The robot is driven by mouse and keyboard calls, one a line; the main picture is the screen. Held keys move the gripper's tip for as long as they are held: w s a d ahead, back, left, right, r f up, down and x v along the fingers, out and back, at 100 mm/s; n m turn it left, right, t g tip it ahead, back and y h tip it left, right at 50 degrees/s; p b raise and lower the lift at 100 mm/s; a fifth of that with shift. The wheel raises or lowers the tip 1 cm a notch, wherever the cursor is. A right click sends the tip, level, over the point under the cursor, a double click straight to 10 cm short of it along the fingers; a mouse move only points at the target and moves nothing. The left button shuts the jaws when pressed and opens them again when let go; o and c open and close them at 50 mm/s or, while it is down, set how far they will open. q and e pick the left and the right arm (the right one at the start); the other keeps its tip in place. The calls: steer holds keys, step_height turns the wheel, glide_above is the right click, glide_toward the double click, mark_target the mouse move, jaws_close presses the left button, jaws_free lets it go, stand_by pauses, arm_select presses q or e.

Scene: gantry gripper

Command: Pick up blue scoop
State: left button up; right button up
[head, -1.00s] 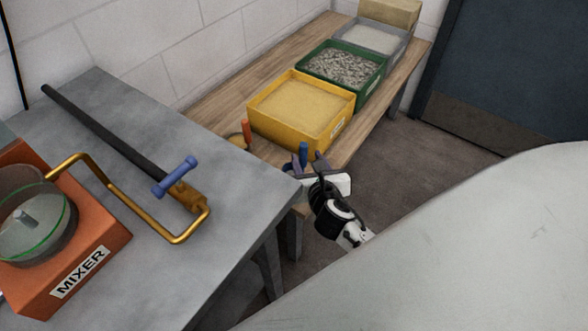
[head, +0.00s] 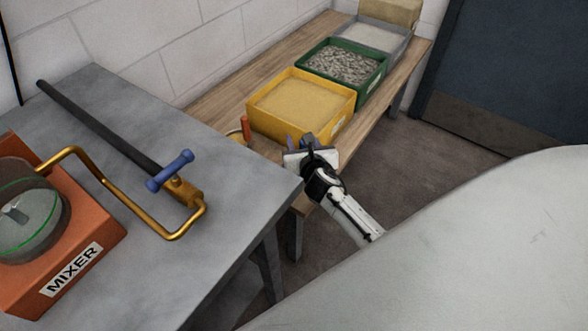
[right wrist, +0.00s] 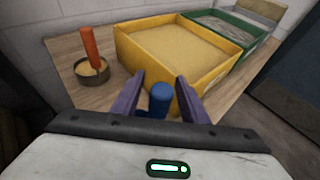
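The blue scoop shows in the right wrist view as an upright blue handle (right wrist: 160,100) near the front of the wooden table. Its lower part is hidden by my gripper body. My right gripper (right wrist: 160,92) is open, with one purple finger on each side of the handle and visible gaps between. In the head view my right gripper (head: 303,147) is at the front end of the wooden table and hides nearly all of the scoop. My left gripper is not in view.
A yellow bin (head: 342,124) of tan powder stands just behind the handle, with a green bin (head: 376,86) beyond. An orange-handled scoop (right wrist: 90,48) rests in a small round bowl (right wrist: 80,76) to the left. The grey table (head: 230,190) with the orange mixer (head: 100,240) is near.

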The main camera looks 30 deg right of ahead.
jaws_close()
